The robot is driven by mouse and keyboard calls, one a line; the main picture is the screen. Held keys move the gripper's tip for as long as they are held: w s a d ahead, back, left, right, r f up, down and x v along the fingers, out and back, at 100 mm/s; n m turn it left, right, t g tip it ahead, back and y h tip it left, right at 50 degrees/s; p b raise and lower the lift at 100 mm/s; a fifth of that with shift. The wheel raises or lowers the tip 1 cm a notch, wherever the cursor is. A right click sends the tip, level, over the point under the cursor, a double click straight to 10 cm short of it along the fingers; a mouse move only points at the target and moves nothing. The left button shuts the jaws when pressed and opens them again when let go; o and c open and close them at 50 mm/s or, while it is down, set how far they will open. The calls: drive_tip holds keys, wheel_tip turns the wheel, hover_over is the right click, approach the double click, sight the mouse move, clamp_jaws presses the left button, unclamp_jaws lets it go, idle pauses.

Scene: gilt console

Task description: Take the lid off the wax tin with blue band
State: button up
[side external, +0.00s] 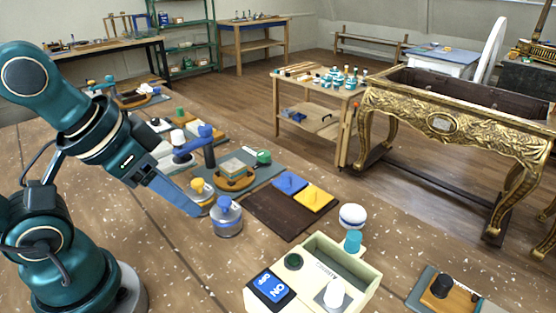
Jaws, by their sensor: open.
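A round metal tin (227,230) with a blue band stands on the brown worktop in the side external view. Its lid (226,212) is on and carries a blue knob. My gripper (197,208) is open and points down from the left. One blue-grey finger ends just left of the blue-banded tin, in front of a second tin with a yellow knob (198,186). I cannot tell whether the finger touches either tin. I cannot clearly make out the other finger among the blue parts behind.
A dark board with blue and yellow pads (315,197) lies right of the tin. A pale green box with an ON/OFF switch (269,286) stands in front. Bare worktop lies in front of the tin.

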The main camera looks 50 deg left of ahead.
idle(0.3)
drive_tip(key=n+g, duration=0.3)
drive_tip(key=g, duration=0.2)
hover_over(225, 199)
wheel_tip(225, 199, down, 4)
drive_tip(key=shift+w+d+f, duration=0.1)
drive_tip(key=shift+f, duration=0.1)
drive_tip(key=shift+f+g, duration=0.3)
drive_tip(key=shift+f, duration=2.75)
clamp_jaws()
